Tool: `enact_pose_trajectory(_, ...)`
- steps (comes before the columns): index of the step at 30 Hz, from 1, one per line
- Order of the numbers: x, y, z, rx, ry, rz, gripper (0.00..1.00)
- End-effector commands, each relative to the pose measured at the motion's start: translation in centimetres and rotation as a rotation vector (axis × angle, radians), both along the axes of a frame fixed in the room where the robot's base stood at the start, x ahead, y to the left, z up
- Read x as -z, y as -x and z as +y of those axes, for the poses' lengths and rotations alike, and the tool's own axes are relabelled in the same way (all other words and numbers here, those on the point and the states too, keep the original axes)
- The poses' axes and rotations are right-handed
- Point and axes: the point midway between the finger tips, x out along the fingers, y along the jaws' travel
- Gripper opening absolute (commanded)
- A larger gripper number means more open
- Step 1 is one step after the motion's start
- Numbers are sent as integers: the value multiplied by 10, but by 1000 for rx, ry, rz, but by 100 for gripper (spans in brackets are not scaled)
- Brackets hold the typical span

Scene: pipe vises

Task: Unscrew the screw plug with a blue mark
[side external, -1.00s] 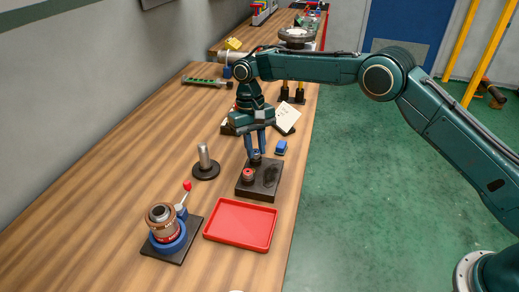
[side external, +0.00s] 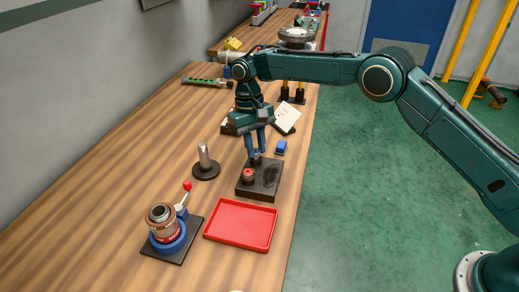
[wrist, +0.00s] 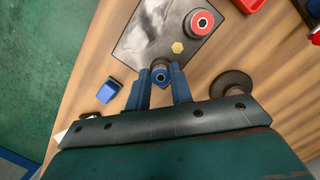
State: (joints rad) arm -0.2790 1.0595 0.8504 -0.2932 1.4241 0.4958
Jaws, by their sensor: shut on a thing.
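My gripper (side external: 256,157) points down over the far end of a dark block (side external: 262,182). In the side view the fingers mostly hide this plug. A second plug with a red mark (side external: 248,174) sits on the nearer end of the block and also shows in the wrist view (wrist: 200,23). A yellow hexagonal spot (wrist: 178,47) lies between the two plugs.
An empty red tray (side external: 240,224) lies in front of the block. A metal post on a round black base (side external: 206,170) stands to the left. A blue vise with a copper-coloured cylinder (side external: 162,218) is at front left. A small blue object (side external: 281,147) lies right of my gripper.

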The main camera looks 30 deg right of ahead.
Motion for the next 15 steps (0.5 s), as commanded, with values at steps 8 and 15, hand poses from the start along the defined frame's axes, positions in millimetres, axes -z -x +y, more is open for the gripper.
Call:
enact_pose_trajectory(8,-12,-1,0,-2,-1,-10,0)
enact_pose_trajectory(15,-15,-2,0,-3,-1,-11,0)
